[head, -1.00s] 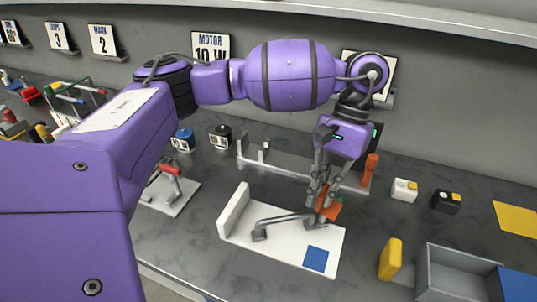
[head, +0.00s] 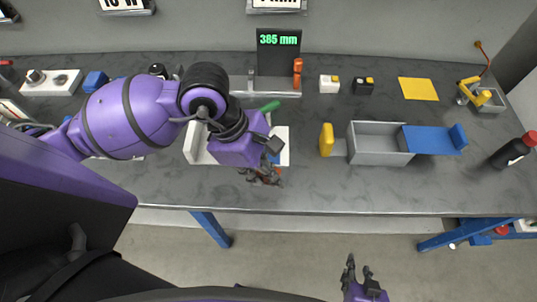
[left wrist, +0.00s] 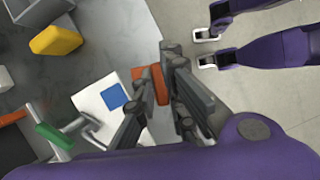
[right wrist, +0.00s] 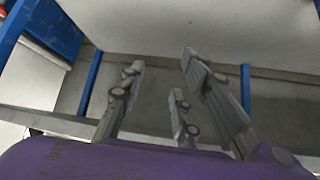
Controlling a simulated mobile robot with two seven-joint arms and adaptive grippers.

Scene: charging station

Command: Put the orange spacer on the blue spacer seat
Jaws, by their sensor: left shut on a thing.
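The blue spacer seat (left wrist: 115,97) is a flat blue square on a white fixture board (left wrist: 92,99). In the head view the board (head: 283,133) is mostly covered by my left arm. My left gripper (head: 264,177) is shut on the orange spacer (left wrist: 160,85), above the table near the board's front side. In the left wrist view the spacer is held between the fingertips, to the right of the blue seat and apart from it in the picture. Its height cannot be told. My right gripper (head: 362,277) is open and empty, off the table's front edge.
A green-handled clamp (left wrist: 55,135) stands at the board. To the right are a yellow block (head: 326,139), a grey bin (head: 381,156) and a blue panel (head: 432,139). A display reading 385 mm (head: 279,42) stands behind. The front tabletop right of my gripper is clear.

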